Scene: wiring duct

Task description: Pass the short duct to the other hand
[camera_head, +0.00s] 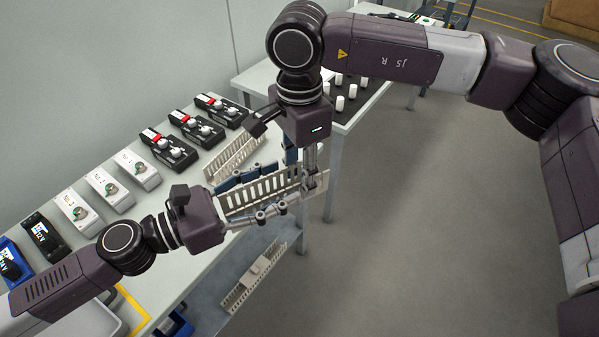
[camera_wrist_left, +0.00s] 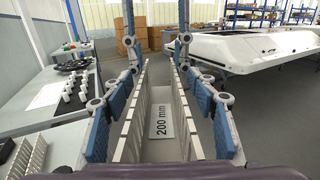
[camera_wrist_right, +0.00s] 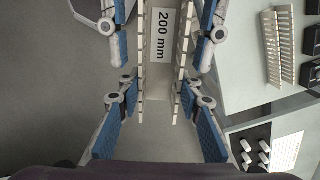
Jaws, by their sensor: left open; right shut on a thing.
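The short duct (camera_head: 262,192) is a pale slotted channel held above the table's right edge. Its "200 mm" label shows inside it in the left wrist view (camera_wrist_left: 161,122) and right wrist view (camera_wrist_right: 162,32). My right gripper (camera_head: 310,182) comes from above and is shut on the duct's right end. My left gripper (camera_head: 270,189) is open, with its blue-padded fingers on both sides of the duct's left part. In the left wrist view the duct lies between those fingers, with gaps beside its walls. The right fingers partly hide the duct's end.
Another slotted duct (camera_head: 236,155) lies on the table (camera_head: 150,215) behind the grippers. A further duct (camera_head: 255,272) lies on the lower shelf. Several black switch boxes (camera_head: 205,129) and numbered white boxes (camera_head: 103,186) line the table. The floor (camera_head: 430,220) to the right is clear.

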